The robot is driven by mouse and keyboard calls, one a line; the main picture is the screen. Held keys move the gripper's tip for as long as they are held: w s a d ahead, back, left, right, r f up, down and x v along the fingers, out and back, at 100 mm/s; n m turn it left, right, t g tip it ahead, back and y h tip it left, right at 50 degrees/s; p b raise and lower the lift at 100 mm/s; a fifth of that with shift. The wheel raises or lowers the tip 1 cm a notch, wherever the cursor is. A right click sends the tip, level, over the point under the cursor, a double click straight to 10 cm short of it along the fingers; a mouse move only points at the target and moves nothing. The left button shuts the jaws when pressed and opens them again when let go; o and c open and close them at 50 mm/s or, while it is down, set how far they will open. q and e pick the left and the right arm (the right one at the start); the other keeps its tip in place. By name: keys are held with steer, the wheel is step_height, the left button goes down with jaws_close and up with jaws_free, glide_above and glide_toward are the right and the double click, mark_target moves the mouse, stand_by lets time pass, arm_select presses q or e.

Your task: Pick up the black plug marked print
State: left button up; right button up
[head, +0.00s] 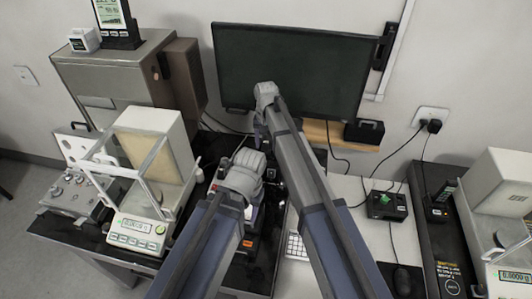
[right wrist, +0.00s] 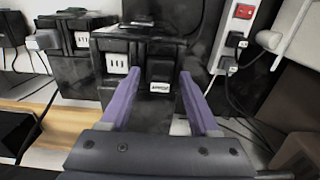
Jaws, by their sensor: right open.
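In the right wrist view a black plug (right wrist: 161,71) with a small white label sits in a black socket box (right wrist: 120,95). The label's print is too small to read surely. My right gripper (right wrist: 159,76) is open, with its purple fingers on either side of this plug and nothing clearly held. In the head view my right wrist (head: 266,93) is in front of the monitor. My left wrist (head: 243,177) is lower; its jaws are hidden.
The monitor (head: 290,65) stands behind my right arm. A glass-fronted balance (head: 150,190) is on the left, and another (head: 500,205) on the right. A red switch (right wrist: 243,11) and loose cables are right of the socket box. A wooden board (right wrist: 65,122) lies at the left.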

jaws_close()
stand_by(0.5)
